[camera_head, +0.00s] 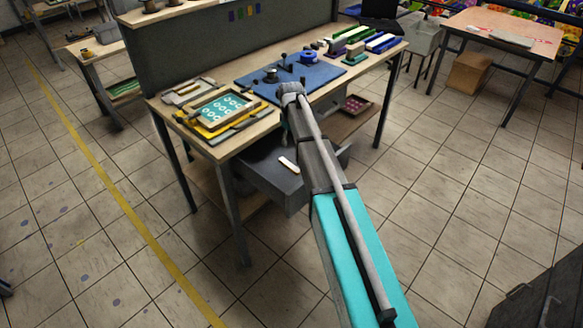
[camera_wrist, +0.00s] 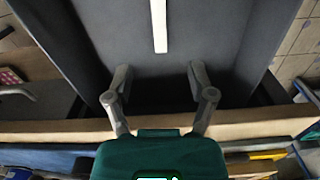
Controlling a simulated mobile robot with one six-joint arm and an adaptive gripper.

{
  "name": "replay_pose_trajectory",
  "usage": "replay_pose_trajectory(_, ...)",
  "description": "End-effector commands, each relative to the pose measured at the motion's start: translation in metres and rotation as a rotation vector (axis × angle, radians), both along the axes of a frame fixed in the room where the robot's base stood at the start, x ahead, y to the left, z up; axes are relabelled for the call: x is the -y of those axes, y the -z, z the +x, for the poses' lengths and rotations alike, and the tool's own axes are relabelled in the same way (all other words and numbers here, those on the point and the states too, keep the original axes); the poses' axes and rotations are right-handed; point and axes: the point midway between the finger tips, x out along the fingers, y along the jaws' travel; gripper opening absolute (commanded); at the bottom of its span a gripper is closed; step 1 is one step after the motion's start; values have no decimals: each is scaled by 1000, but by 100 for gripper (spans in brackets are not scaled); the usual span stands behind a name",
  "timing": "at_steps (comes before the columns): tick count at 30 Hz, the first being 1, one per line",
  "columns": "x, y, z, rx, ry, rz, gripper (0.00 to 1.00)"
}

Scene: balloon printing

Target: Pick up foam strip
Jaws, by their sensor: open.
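The foam strip (camera_head: 289,164) is a short white bar lying in the open grey drawer (camera_head: 262,176) under the workbench. In the wrist view the white strip (camera_wrist: 159,24) runs up and down the picture at the top centre, with its upper end cut off by the frame. My gripper (camera_wrist: 159,72) is open and empty. Its two fingers point toward the strip, one to each side of its line, and the strip's near end lies a little beyond the fingertips. In the head view my arm hides most of the gripper.
The wooden workbench (camera_head: 262,132) stands above the drawer, with its front edge (camera_wrist: 60,130) close to my gripper. It carries a blue mat (camera_head: 322,78), a yellow frame with a teal screen, and several coloured blocks. The tiled floor in front is clear.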

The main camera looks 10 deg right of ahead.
Motion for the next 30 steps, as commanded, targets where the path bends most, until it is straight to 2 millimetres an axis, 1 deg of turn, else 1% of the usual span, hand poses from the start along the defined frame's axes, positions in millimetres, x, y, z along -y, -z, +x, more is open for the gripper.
replay_pose_trajectory(10,1,0,0,0,0,0,71)
replay_pose_trajectory(14,1,4,0,0,0,0,71)
replay_pose_trajectory(20,1,16,0,0,1,0,71)
replay_pose_trajectory(30,2,43,0,0,2,0,71)
